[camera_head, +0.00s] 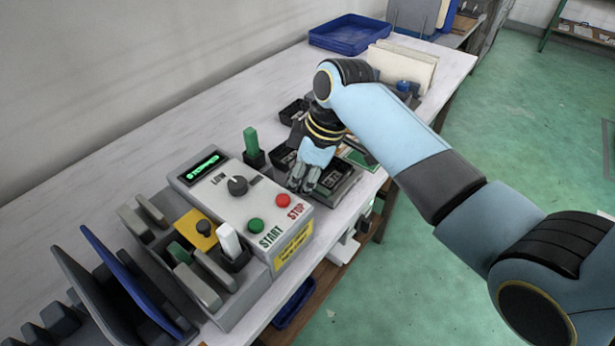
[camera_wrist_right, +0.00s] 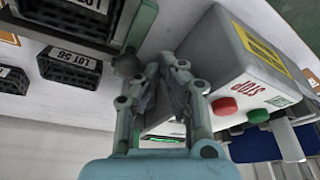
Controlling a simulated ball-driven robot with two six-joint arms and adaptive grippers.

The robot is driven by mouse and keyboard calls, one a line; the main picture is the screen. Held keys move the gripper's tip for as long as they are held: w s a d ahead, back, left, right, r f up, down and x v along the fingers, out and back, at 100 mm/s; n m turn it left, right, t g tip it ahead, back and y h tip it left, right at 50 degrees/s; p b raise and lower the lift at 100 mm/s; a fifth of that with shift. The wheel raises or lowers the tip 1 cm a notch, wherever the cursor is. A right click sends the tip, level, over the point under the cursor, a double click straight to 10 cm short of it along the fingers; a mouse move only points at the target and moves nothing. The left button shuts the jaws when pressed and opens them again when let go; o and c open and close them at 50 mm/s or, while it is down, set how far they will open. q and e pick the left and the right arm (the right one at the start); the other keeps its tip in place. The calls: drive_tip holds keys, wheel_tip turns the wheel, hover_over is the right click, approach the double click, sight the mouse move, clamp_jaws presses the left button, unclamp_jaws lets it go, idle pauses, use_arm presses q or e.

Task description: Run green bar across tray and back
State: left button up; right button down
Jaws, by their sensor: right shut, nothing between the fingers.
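A green bar (camera_head: 251,140) stands upright in a small black holder behind the control box. A second, shorter green piece (camera_head: 179,252) sits among the grey slots at the left. My right gripper (camera_head: 304,187) is shut and empty, pointing down at the near left side of a dark grey tray (camera_head: 347,188). In the wrist view the fingertips (camera_wrist_right: 163,70) are close together beside a tray corner; I cannot tell whether they touch it. Part of the tray is hidden behind the gripper. My left gripper is not in view.
The control box (camera_head: 220,192) with a knob, green START and red STOP buttons stands left of the gripper. A white bar (camera_head: 229,238) stands in a black holder on the box's left. A blue tray (camera_head: 347,33) lies at the back.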

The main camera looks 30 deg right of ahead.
drive_tip(key=shift+w+d, duration=0.35)
drive_tip(key=shift+d, duration=0.5)
drive_tip(key=shift+w+d, duration=0.35)
drive_tip(key=shift+d, duration=0.45)
drive_tip(key=shift+w+d, duration=0.35)
drive_tip(key=shift+d, duration=0.5)
drive_tip(key=shift+w+d+b, duration=0.2)
drive_tip(key=shift+w+d, duration=0.25)
drive_tip(key=shift+d, duration=0.65)
drive_tip(key=shift+w+d+b, duration=0.25)
drive_tip(key=shift+w+d, duration=0.2)
drive_tip(key=shift+d, duration=0.6)
drive_tip(key=shift+w+d+b, duration=0.2)
drive_tip(key=shift+w+d, duration=0.25)
drive_tip(key=shift+d, duration=0.65)
drive_tip(key=shift+s+a+p, duration=0.2)
drive_tip(key=shift+a+p, duration=0.2)
drive_tip(key=shift+p, duration=0.15)
wheel_tip(320, 180, up, 7)
drive_tip(key=p, duration=0.7)
